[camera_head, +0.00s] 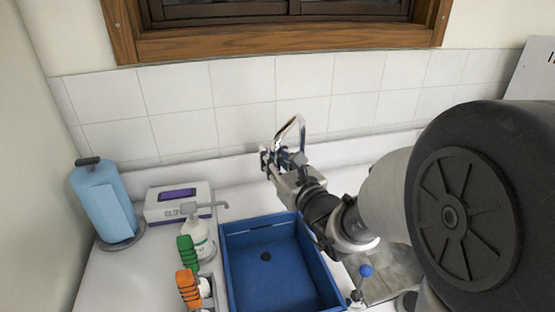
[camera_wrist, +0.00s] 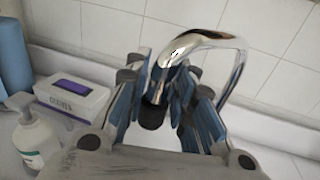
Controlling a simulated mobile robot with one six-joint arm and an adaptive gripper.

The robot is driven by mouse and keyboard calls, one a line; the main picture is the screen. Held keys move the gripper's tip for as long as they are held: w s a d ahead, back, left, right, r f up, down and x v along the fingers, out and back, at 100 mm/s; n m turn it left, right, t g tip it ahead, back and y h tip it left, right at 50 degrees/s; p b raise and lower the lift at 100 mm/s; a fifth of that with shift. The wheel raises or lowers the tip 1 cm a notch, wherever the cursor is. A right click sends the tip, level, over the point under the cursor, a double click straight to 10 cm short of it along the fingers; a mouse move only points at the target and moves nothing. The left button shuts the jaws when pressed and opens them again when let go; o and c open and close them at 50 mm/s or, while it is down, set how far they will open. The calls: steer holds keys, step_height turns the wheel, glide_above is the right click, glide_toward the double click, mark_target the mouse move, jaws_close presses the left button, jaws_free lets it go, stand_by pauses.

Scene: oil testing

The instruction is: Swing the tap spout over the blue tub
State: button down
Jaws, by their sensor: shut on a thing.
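The chrome tap spout (camera_head: 294,124) rises in an arch behind the blue tub, near the tiled wall. In the wrist view the spout (camera_wrist: 212,38) curves over from the right, and its dark tip (camera_wrist: 152,115) sits between the fingers. My gripper (camera_head: 278,160) is shut on the spout near its outlet end; the gripper (camera_wrist: 168,105) also shows close up in the wrist view. The blue tub (camera_head: 280,228) stands in front of the spout, below and beside my arm. The spout's outlet is behind the tub's back edge in the head view. The tap base is hidden by my gripper.
A tissue box (camera_head: 178,204) and blue paper roll (camera_head: 103,202) are farther left. A blue-knobbed item (camera_head: 365,271) is right of the tub. The wall is close behind.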

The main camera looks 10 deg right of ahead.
steer(key=shift+a+r, duration=0.15)
steer(key=shift+r, duration=0.35)
steer(key=c, duration=1.6)
jaws_free()
steer(key=shift+a, duration=0.1)
steer(key=shift+o, duration=1.2)
steer(key=shift+f, duration=0.1)
